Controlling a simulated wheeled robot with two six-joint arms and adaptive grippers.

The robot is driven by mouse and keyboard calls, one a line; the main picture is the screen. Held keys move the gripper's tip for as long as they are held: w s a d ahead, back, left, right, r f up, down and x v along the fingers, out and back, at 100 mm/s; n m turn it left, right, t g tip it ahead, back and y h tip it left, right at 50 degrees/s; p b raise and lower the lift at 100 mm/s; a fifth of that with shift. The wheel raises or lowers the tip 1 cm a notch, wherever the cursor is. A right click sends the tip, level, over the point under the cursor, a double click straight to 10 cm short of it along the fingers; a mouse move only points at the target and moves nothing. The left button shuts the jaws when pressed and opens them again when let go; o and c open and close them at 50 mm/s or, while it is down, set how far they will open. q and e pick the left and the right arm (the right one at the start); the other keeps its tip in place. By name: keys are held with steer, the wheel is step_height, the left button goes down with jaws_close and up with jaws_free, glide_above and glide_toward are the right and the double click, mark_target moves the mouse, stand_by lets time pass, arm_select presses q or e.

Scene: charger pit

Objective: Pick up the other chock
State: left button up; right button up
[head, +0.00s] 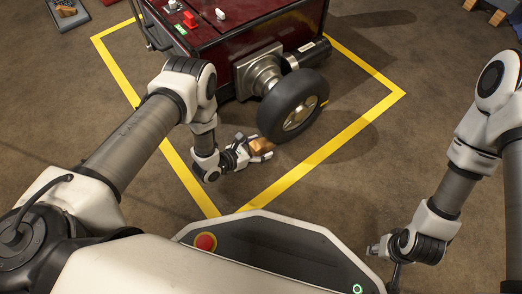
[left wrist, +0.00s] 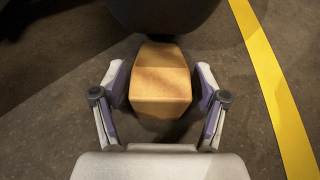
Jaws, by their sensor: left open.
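A wooden chock (head: 262,146) lies on the floor against the left side of the black wheel (head: 293,105) of the dark red machine. My left gripper (head: 258,150) is low at the floor with its fingers around the chock. In the left wrist view the chock (left wrist: 160,82) sits between the two open fingers of the left gripper (left wrist: 160,95), with a small gap on each side. The wheel is just beyond it. My right gripper (head: 393,272) hangs at the lower right, away from the wheel; its fingers are too small and partly hidden to read.
The dark red machine (head: 240,35) stands inside a yellow floor outline (head: 300,172). Wooden blocks (head: 497,17) lie at the top right corner. A grey case-like object (head: 66,10) is at the top left. Floor between the outline and my right arm is clear.

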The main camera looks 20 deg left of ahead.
arm_select(q)
steer(key=shift+w+d, duration=0.15)
steer(key=shift+w, duration=0.05)
steer(key=c, duration=1.3)
